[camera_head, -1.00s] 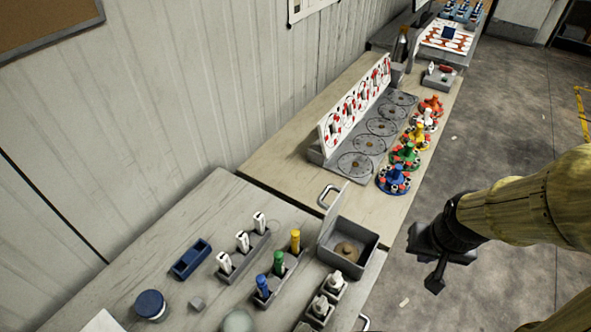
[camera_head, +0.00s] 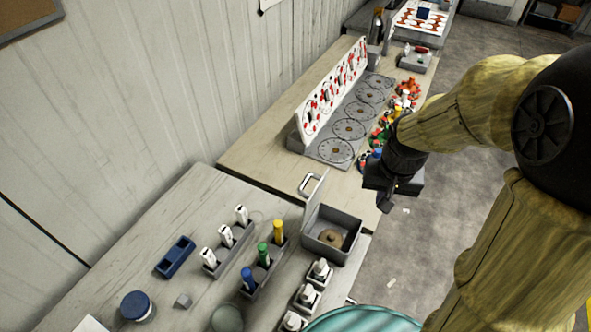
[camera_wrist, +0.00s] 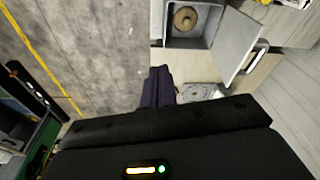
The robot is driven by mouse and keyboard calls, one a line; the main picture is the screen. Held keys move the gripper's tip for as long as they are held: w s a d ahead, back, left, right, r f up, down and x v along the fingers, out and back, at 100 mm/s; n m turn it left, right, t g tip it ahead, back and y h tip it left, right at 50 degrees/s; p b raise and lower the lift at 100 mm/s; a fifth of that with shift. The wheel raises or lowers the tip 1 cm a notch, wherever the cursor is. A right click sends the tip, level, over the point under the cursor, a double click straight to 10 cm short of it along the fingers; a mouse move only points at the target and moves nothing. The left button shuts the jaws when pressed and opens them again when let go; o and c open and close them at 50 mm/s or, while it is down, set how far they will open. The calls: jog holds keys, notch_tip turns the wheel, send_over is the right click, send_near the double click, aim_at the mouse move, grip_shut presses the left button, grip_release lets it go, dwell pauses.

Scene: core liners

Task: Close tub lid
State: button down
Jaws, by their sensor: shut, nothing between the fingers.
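The grey tub (camera_head: 334,236) stands on the near bench with its lid (camera_head: 315,203) open, standing upright at the tub's left rim. A round tan disc with a knob (camera_head: 330,238) lies inside. In the wrist view the tub (camera_wrist: 205,38) is at the top, with the disc (camera_wrist: 186,18) inside and the open lid (camera_wrist: 238,45) to its right with a metal handle (camera_wrist: 257,57). My gripper (camera_head: 385,204) is shut and empty, in the air to the right of the tub and above it. Its closed fingers show in the wrist view (camera_wrist: 158,85), apart from tub and lid.
Left of the tub are racks with coloured markers (camera_head: 263,254) and white tubes (camera_head: 225,236). White-topped blocks (camera_head: 308,295) stand just in front of it. Behind, the far bench holds a grey panel with discs (camera_head: 350,129) and coloured stands (camera_head: 405,100).

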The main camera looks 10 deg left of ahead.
aim_at(307, 198)
jog(key=w+a+r+m+g+h, duration=0.1)
jog(key=w+a, duration=0.3)
jog(key=a, duration=0.5)
jog(key=w+a+r+m+g+h, duration=0.1)
jog(key=w+a, duration=0.3)
jog(key=a, duration=0.4)
jog(key=w+a+r+m, duration=0.1)
jog(key=w+a, duration=0.3)
jog(key=a, duration=0.5)
jog(key=shift+a+r+g+h+p, duration=0.3)
jog(key=shift+r+g+h+p, duration=0.1)
jog(key=shift+r, duration=0.15)
jog(key=shift+f, duration=0.1)
jog(key=s+d+f+p, duration=0.2)
jog(key=d+f+p, duration=0.3)
jog(key=f, duration=0.5)
jog(key=shift+d+f, duration=0.4)
jog(key=shift+d, duration=0.1)
jog(key=shift+d, duration=0.15)
